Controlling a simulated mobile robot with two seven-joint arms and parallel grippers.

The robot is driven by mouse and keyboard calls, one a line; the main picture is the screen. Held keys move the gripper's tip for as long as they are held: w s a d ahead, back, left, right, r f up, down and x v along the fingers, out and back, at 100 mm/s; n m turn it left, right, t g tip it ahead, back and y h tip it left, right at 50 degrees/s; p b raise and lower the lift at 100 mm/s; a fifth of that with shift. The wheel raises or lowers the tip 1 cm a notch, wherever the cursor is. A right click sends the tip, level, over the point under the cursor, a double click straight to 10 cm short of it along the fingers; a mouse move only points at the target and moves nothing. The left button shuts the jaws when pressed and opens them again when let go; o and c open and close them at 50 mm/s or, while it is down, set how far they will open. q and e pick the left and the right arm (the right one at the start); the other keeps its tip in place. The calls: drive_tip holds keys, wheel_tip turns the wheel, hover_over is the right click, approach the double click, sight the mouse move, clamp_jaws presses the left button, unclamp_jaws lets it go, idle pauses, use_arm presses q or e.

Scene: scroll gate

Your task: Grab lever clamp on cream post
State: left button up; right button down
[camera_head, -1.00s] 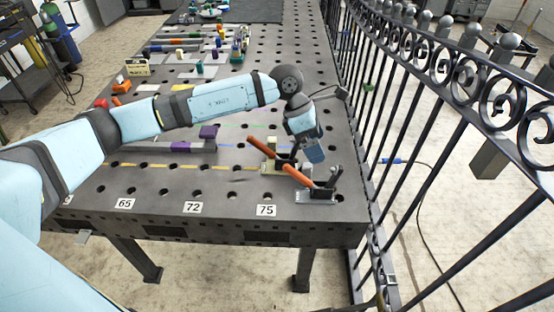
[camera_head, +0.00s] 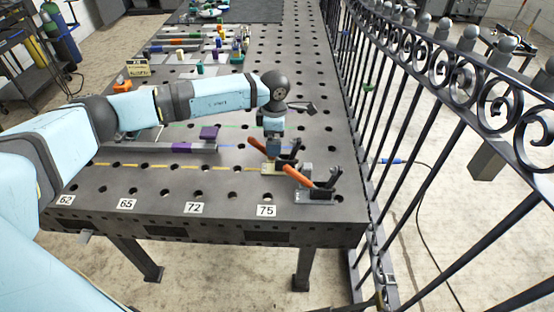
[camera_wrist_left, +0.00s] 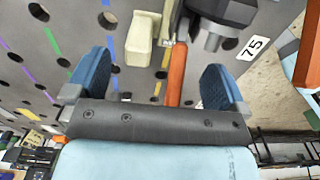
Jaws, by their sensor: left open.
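A lever clamp with an orange handle (camera_head: 257,145) sits on a cream post (camera_head: 268,168) near the table's front right. My left gripper (camera_head: 273,146) points down close above and behind this clamp. In the left wrist view, its two blue fingers (camera_wrist_left: 155,72) are spread. The orange handle (camera_wrist_left: 176,72) runs between them, nearer the right finger, with no clear contact. The cream post (camera_wrist_left: 143,38) lies ahead, just left of the handle. The clamp's dark body is partly hidden by the gripper in the head view. My right gripper is not in view.
A second orange-handled lever clamp (camera_head: 298,176) on a grey base (camera_head: 315,198) stands close in front and to the right. A black iron fence (camera_head: 400,120) runs along the right side of the perforated table (camera_head: 115,185).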

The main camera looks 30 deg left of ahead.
use_arm(q)
wheel_tip(320, 180, down, 5)
drive_tip(key=shift+w+r+p, duration=0.1)
drive_tip(key=shift+w+p, duration=0.05)
drive_tip(key=shift+p, duration=0.3)
drive_tip(key=c, duration=1.5)
drive_tip(key=shift+c, duration=0.4)
drive_tip(key=shift+w+r, duration=0.1)
drive_tip(key=shift+r, duration=0.05)
